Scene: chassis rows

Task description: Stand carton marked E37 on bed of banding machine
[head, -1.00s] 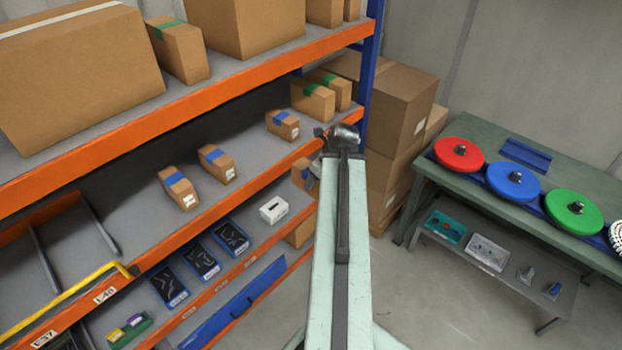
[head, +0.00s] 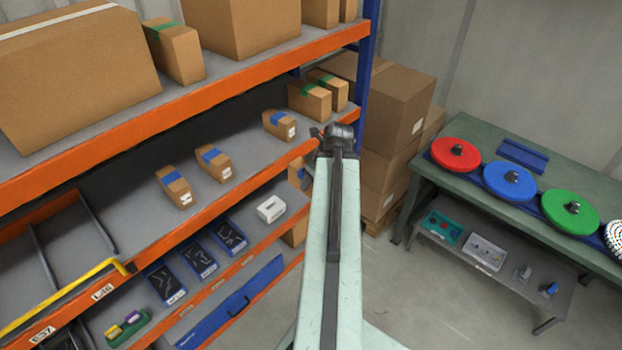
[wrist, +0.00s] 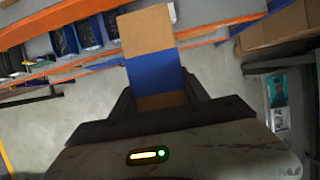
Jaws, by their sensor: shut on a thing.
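My gripper (wrist: 160,100) is shut on a brown carton (wrist: 148,32) with a wide blue tape band, its jaws on either side. In the head view only a sliver of the held carton (head: 296,173) shows left of my arm, which hides the rest and the fingers. A white label edge shows on its far right side in the wrist view, but no marking can be read. Three similar blue-taped cartons (head: 174,187), (head: 213,163), (head: 279,125) stand on the middle shelf. I cannot make out a banding machine in either view.
An orange-edged rack (head: 120,270) fills the left, with blue trays (head: 199,259) and a white box (head: 271,209) lower down. Large cartons (head: 397,105) are stacked behind my arm. A green bench (head: 445,181) with coloured discs stands right. Floor between is clear.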

